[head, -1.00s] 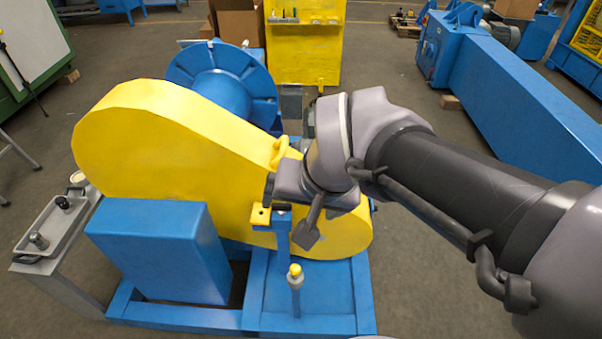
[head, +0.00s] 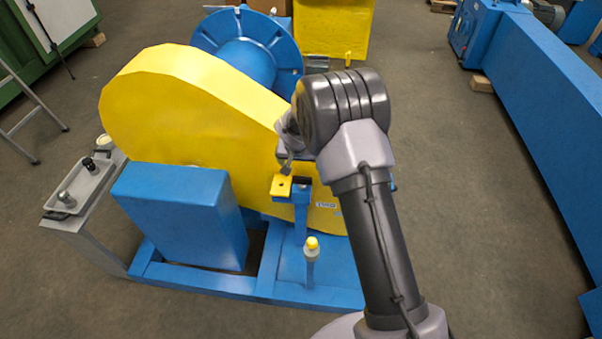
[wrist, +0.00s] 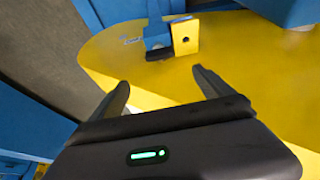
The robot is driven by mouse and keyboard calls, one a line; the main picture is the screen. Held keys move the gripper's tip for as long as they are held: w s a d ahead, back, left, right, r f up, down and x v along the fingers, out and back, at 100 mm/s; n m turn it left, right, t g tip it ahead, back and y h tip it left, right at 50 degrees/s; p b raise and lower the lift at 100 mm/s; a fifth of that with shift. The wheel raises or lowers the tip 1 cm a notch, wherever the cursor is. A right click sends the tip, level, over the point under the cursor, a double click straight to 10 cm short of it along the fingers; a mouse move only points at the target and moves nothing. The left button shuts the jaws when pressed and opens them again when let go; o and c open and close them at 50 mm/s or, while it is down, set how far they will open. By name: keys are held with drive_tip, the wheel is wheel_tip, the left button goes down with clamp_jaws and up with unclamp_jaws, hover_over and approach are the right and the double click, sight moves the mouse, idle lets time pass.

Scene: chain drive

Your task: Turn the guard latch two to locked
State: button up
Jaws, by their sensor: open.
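The yellow chain guard (head: 190,95) stands on a blue base frame. At its front right, a small yellow plate with a hole (head: 281,187) sits by a blue post (head: 300,212). In the wrist view, the yellow plate (wrist: 186,37) is beside a blue latch-like part with a dark end (wrist: 156,32); I cannot tell for sure that this is latch two or how it is turned. My gripper (wrist: 160,76) is open and empty, its fingers apart over the yellow guard and short of these parts. In the head view my wrist partly hides the guard's right end.
A blue box-shaped housing (head: 180,212) stands in front of the guard. A post with a yellow cap (head: 312,244) rises from the base frame. A grey stand with a tray (head: 78,190) is at left. A blue flanged drum (head: 248,55) is behind.

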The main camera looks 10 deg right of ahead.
sight(302, 178)
drive_tip(key=b+x, duration=0.4)
drive_tip(key=x, duration=1.1)
drive_tip(key=shift+s+f, duration=0.1)
drive_tip(key=c, duration=1.4)
drive_tip(key=shift+o, duration=0.2)
